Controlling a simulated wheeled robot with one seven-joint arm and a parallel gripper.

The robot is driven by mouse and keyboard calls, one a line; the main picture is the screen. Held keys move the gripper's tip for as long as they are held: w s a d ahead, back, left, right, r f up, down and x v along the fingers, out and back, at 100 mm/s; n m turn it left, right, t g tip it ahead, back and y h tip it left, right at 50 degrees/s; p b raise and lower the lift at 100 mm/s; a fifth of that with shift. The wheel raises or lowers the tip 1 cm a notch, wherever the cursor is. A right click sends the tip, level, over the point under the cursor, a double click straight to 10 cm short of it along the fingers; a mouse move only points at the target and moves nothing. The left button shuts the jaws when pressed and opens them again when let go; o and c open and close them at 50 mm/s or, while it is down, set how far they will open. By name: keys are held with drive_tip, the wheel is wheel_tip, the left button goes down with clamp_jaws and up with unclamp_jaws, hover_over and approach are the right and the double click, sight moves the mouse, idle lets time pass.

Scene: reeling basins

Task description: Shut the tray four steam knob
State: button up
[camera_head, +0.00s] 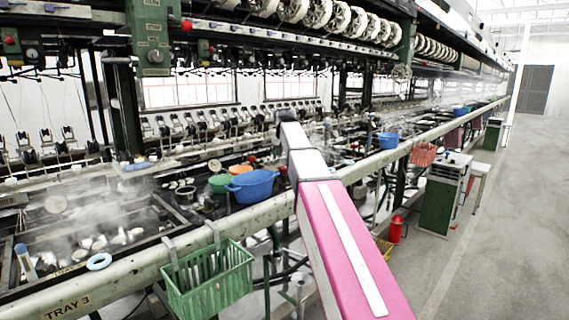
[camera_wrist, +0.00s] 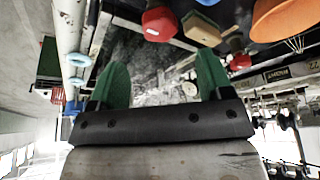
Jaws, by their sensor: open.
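My gripper (camera_wrist: 161,60) is open in the wrist view, with its two green fingers apart and nothing between them. A round red knob (camera_wrist: 160,23) shows beyond the fingertips, apart from them. A smaller red knob-like part (camera_wrist: 240,61) is to the right of the right finger. I cannot tell which of them is the tray four steam knob. In the head view my pink arm reaches over the front rail, and its end hides what lies behind it. A red spot (camera_head: 283,169) shows just left of my arm; its shape is too small to tell.
The front rail (camera_head: 120,283) bears a "TRAY 3" label and a green basket (camera_head: 210,284). A blue basin (camera_head: 253,186) and a green bowl (camera_head: 219,183) stand left of my arm. An orange bowl (camera_wrist: 287,18) is at the wrist view's upper right. The aisle floor (camera_head: 500,240) at right is clear.

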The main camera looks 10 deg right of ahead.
drive_tip(key=shift+v, duration=1.75)
